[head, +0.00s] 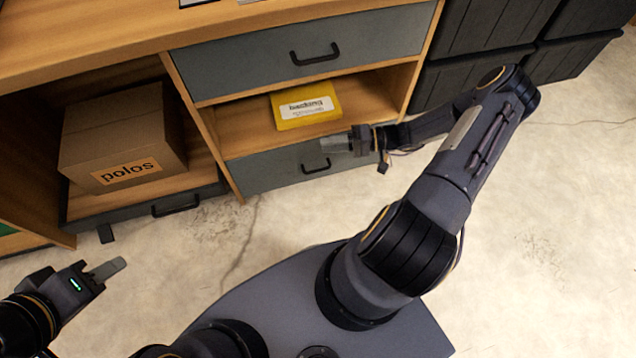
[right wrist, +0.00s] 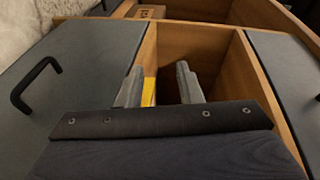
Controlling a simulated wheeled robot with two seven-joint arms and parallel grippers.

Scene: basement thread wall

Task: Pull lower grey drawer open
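The lower grey drawer (head: 262,174) is at the bottom of the cabinet's right section and looks closed. Its black handle (head: 309,168) is partly beside my right gripper in the head view. In the right wrist view the drawer front (right wrist: 85,65) fills the left side, with the handle (right wrist: 35,85) at far left. My right gripper (head: 335,144) is open and empty. Its fingers (right wrist: 159,84) are apart, in front of the open shelf space, to the side of the handle and not touching it. My left gripper (head: 106,268) is low at left, away from the cabinet; its finger gap is unclear.
An upper grey drawer (head: 285,60) is above the open shelf, where a yellow package (head: 305,105) lies. A cardboard box labelled polos (head: 120,140) stands in the left bay above another handled front (head: 140,207). Dark crates (head: 455,92) stand at right. Floor before the drawer is clear.

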